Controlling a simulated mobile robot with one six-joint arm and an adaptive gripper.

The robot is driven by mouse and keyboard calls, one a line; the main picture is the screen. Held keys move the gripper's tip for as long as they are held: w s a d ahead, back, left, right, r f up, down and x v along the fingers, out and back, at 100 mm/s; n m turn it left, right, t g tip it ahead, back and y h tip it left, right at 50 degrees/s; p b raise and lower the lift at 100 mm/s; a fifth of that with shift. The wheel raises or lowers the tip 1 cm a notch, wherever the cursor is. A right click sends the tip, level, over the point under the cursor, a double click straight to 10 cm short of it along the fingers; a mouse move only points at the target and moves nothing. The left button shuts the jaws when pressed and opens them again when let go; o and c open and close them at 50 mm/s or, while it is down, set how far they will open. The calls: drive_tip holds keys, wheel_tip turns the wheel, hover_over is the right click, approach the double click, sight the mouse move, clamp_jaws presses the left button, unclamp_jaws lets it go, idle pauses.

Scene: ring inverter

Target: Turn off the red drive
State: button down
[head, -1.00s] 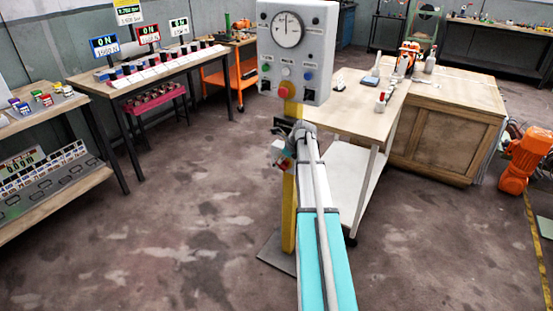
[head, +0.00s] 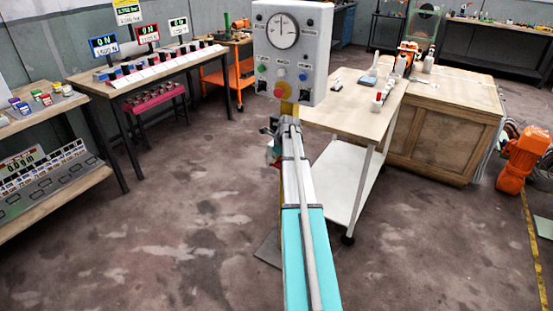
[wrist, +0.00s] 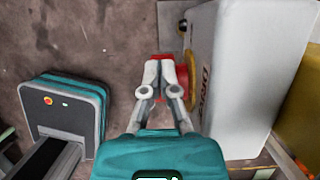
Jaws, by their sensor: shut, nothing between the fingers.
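The grey control box (head: 307,60) stands on a yellow post, with a round gauge, a row of small coloured buttons and a red stop button (head: 278,93) on a yellow backing at its lower front. Behind it at the left, the red-framed sign (head: 147,34) reads ON, between a blue and a green one that also read ON. My gripper (wrist: 160,66) is shut and empty in the wrist view, beside the face of the box (wrist: 258,75). A red part and yellow backing (wrist: 190,66) show right at its fingertips; whether they touch cannot be told. The head view mostly hides my gripper.
A long bench (head: 135,85) with a row of white units stands at the left back. A wooden table (head: 345,110) is just right of the post. An orange machine (head: 522,160) is at the far right. The floor at the left front is clear.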

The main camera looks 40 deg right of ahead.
drive_tip(key=shift+s+d+f, duration=0.1)
drive_tip(key=shift+s, duration=0.1)
drive_tip(key=shift+s+d+f+b, duration=0.15)
drive_tip(key=shift+s+b, duration=0.2)
drive_tip(key=shift+s, duration=0.35)
drive_tip(key=shift+s, duration=0.15)
idle(0.5)
